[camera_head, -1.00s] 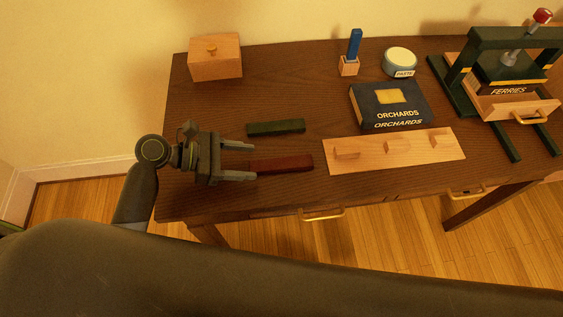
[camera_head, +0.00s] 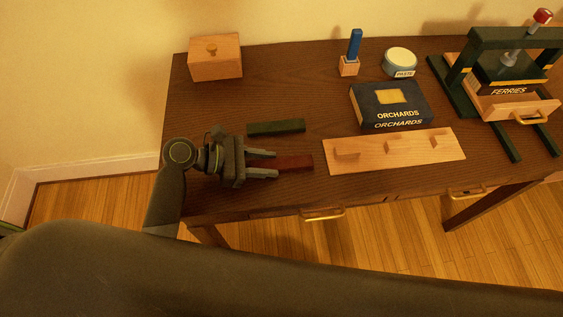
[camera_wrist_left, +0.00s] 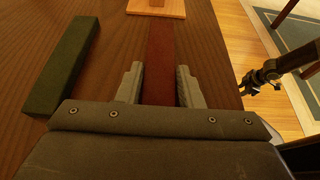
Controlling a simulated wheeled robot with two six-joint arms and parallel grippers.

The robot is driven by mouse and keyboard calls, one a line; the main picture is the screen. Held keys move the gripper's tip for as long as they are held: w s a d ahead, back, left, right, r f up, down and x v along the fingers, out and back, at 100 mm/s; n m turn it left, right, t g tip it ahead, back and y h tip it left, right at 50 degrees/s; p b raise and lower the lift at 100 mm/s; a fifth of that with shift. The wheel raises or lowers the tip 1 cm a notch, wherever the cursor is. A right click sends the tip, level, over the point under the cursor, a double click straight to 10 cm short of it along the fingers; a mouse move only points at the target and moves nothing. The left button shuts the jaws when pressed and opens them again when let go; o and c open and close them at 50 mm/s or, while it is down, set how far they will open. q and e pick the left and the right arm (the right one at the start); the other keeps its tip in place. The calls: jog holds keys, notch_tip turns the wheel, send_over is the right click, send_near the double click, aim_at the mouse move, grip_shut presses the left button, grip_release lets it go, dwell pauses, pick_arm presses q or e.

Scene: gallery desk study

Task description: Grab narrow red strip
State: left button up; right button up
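The narrow red strip (camera_head: 296,162) lies flat on the dark wooden desk, just in front of the green strip. In the left wrist view the red strip (camera_wrist_left: 160,62) runs lengthwise between the two fingers of my left gripper (camera_wrist_left: 160,85), with a gap on each side. My left gripper (camera_head: 277,164) is open, its fingers on either side of the red strip's left part. Its palm hides the strip's near end in the wrist view. In the left wrist view, a dark gripper (camera_wrist_left: 250,85) at the right edge appears to be my right one; its finger opening is unclear.
A dark green strip (camera_head: 276,128) lies parallel behind the red one. A pale wooden board with pegs (camera_head: 375,160) lies right of the red strip. A dark "ORCHARDS" book (camera_head: 365,110), a paste tin (camera_head: 400,60), a wooden box (camera_head: 215,65) and a green press (camera_head: 470,60) stand farther back.

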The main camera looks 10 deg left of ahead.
pick_arm(q)
jog(key=c, duration=0.5)
jog(key=shift+r, duration=0.15)
